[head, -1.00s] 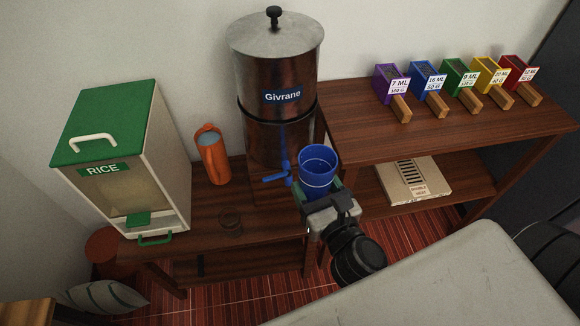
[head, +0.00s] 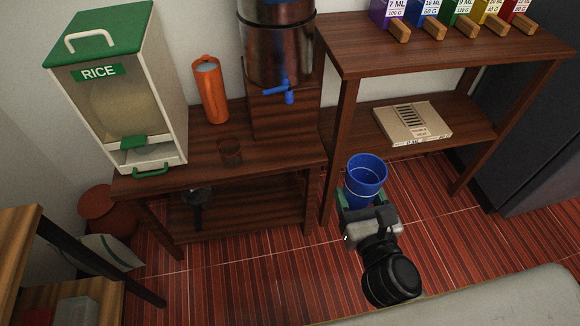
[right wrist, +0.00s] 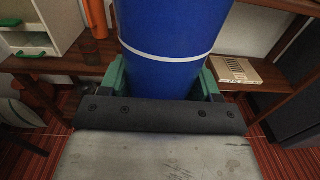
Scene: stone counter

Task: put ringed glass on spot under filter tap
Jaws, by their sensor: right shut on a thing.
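The ringed glass (head: 367,172) is blue with a white ring around it. My right gripper (head: 368,203) is shut on it and holds it roughly upright, out in front of the shelves with red floor behind it. The glass also fills the upper middle of the right wrist view (right wrist: 172,45), between the green finger pads. The blue filter tap (head: 284,92) sticks out of the metal water filter (head: 280,50), up and left of the glass in the head view. The dark wooden counter (head: 270,150) below the tap looks bare. My left gripper is not in view.
A see-through brown tumbler (head: 230,152) stands on the counter, left of the tap. An orange jug (head: 210,90) and a rice dispenser (head: 120,90) stand further left. To the right, a shelf unit (head: 430,55) holds coloured boxes and a cardboard box (head: 410,122).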

